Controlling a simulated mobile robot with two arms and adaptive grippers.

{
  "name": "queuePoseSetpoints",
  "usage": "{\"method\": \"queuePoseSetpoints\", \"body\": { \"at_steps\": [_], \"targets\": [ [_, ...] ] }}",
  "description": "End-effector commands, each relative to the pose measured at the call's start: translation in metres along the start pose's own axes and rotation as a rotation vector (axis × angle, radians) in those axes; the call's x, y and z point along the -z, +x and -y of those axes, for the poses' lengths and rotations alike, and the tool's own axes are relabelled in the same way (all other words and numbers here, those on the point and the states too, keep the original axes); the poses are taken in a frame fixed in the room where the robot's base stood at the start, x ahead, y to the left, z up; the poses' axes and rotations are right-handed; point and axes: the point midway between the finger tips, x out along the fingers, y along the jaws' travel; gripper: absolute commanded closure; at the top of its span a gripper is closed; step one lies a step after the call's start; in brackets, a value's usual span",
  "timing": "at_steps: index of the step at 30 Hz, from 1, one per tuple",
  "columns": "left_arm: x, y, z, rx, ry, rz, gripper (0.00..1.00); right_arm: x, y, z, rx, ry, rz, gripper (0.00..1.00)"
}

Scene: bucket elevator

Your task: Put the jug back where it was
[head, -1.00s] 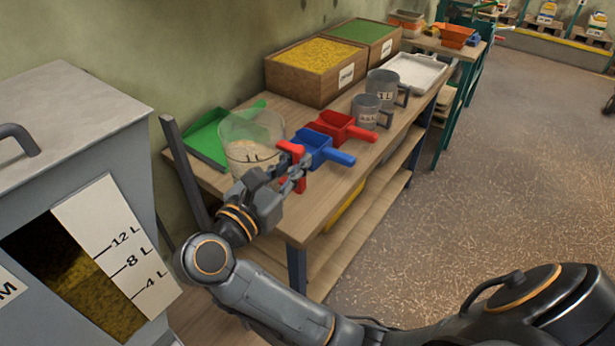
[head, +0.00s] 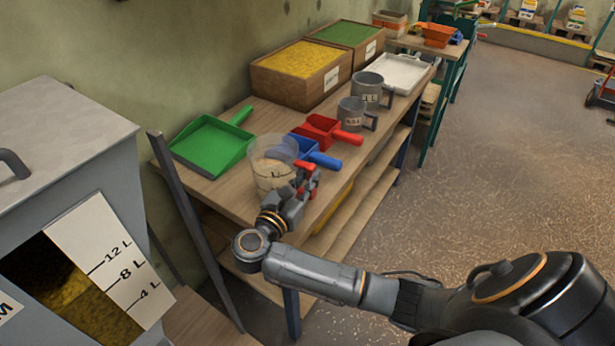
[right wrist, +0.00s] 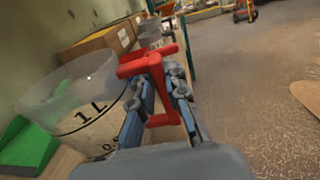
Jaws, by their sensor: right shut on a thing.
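The jug is a clear tub (head: 270,172) with a red handle and pale contents low inside. It is near the blue scoop (head: 318,154) at the bench's front part. In the right wrist view the jug (right wrist: 75,100) shows a 1 L mark and stands about upright. My right gripper (head: 302,186) is shut on its red handle, and both fingers close around the handle in the right wrist view (right wrist: 158,88). Whether the jug's base touches the bench is hidden. My left gripper is not in view.
A grey hopper (head: 60,140) stands at left. Bare bench shows between green scoop and jug.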

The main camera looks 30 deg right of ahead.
Motion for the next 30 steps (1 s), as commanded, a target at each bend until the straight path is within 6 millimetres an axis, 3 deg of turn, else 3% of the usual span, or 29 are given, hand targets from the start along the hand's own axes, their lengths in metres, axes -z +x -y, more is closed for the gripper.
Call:
{"method": "queuePoseSetpoints", "body": {
  "at_steps": [9,10,12,13,27,30],
  "targets": [
    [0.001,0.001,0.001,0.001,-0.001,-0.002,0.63,0.002,-0.001,-0.001,-0.001,0.007,0.003,1.00],
    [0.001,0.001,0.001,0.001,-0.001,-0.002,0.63,0.004,-0.001,0.000,-0.001,0.001,-0.001,0.80],
    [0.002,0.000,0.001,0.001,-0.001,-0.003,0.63,0.004,-0.001,0.000,-0.001,0.001,-0.001,0.66],
    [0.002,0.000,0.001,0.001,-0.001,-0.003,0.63,0.003,-0.001,0.000,-0.001,0.001,0.000,0.64],
    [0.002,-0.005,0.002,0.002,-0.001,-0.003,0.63,0.004,0.000,-0.001,-0.002,0.000,0.004,0.64],
    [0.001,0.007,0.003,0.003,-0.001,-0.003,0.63,0.012,-0.024,-0.001,-0.004,0.005,-0.007,0.64]
  ]
}}
